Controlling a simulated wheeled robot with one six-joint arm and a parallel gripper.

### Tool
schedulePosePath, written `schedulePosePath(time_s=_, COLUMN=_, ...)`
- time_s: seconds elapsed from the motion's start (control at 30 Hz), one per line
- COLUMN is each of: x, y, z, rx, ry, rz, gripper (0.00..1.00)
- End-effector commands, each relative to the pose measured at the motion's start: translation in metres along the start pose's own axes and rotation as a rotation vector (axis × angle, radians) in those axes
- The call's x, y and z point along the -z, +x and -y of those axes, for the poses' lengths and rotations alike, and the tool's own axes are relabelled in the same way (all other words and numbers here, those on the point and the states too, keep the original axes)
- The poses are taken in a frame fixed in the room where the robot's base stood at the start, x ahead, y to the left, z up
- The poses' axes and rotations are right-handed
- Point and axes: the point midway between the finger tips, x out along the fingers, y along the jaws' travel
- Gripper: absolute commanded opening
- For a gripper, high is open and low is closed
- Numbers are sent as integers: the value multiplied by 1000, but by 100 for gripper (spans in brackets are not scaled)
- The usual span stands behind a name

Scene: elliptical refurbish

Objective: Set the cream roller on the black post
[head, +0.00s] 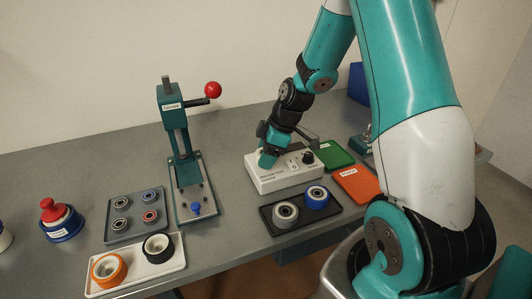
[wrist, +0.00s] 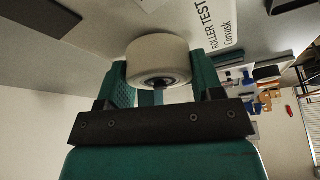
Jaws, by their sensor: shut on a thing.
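The cream roller (wrist: 155,55) sits between the two teal fingers of my gripper (wrist: 160,88) in the wrist view, with its dark hub facing the camera. A short grey-blue stub shows at the hub; I cannot tell what it belongs to. In the head view my gripper (head: 267,158) is low over the left part of the white roller tester (head: 285,181), and the roller is not clearly visible there. The tester also shows in the wrist view (wrist: 221,25), beside the roller. A black knob-like piece (head: 308,157) stands on the tester's right part. I cannot make out the black post for certain.
A black tray (head: 277,228) with a grey and a blue roller lies in front of the tester. Green (head: 335,153) and orange (head: 357,184) trays lie to the right. A teal press (head: 180,150) with a red ball handle stands left. A white tray (head: 135,275) holds two rollers.

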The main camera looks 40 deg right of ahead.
Motion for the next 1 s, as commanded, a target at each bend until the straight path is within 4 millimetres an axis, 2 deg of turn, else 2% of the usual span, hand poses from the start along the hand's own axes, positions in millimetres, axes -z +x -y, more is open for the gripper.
schedulePosePath(time_s=0.03, x=-1, y=2, z=0, rx=0, ry=0, rz=0, gripper=37)
schedulePosePath(time_s=0.07, x=0, y=1, z=0, rx=0, ry=0, rz=0, gripper=65)
schedulePosePath(time_s=0.1, x=0, y=1, z=0, rx=0, ry=0, rz=0, gripper=71)
schedulePosePath(time_s=0.4, x=0, y=-2, z=0, rx=0, ry=0, rz=0, gripper=71)
schedulePosePath(time_s=1.0, x=1, y=-53, z=0, rx=-1, ry=0, rz=0, gripper=71)
